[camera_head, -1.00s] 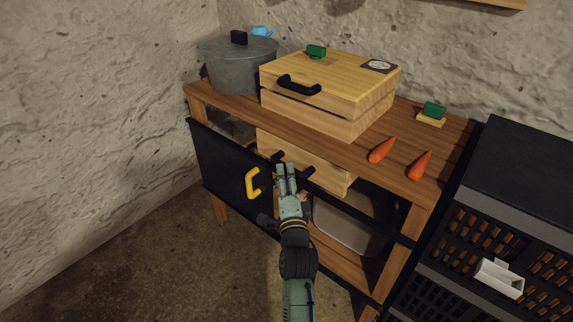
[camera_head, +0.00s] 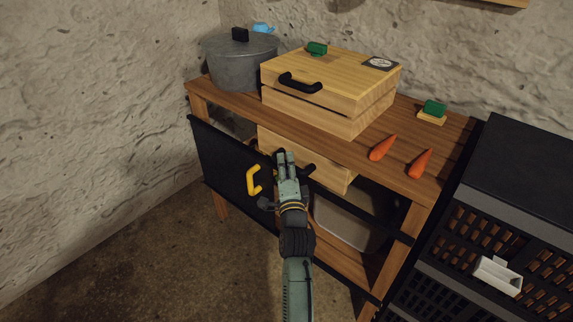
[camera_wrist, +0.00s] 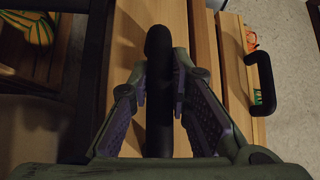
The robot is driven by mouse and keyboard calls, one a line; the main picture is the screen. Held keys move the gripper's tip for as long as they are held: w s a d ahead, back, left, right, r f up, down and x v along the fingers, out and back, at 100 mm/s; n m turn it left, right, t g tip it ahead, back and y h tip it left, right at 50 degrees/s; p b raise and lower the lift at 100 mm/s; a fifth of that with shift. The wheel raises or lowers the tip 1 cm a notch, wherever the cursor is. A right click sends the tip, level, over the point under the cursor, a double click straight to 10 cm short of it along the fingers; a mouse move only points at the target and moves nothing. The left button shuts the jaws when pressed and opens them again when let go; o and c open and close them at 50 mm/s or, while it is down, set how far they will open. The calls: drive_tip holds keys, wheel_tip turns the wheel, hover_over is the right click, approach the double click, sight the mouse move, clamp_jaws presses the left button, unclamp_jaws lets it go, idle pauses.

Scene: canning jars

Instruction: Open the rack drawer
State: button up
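The rack drawer (camera_head: 328,173) is a pale wooden box under the rack's top, with a black bar handle (camera_head: 309,168). My gripper (camera_head: 286,157) is in front of the drawer and covers the middle of the handle in the head view. In the wrist view, the handle (camera_wrist: 159,95) runs between the two fingers of my gripper (camera_wrist: 159,75). The fingers are apart on either side of it, with wood visible in the gaps. I cannot tell whether a fingertip touches the bar. The drawer front (camera_wrist: 200,70) lies behind the handle.
A black panel (camera_head: 225,160) with a yellow handle (camera_head: 254,180) is just left of my gripper. On the rack top (camera_head: 445,152) stand a grey pot (camera_head: 240,68), a wooden box (camera_head: 335,80) with a black handle, and two carrots (camera_head: 383,147). A black crate stack (camera_head: 515,170) stands right.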

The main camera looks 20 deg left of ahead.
clamp_jaws()
idle(0.4)
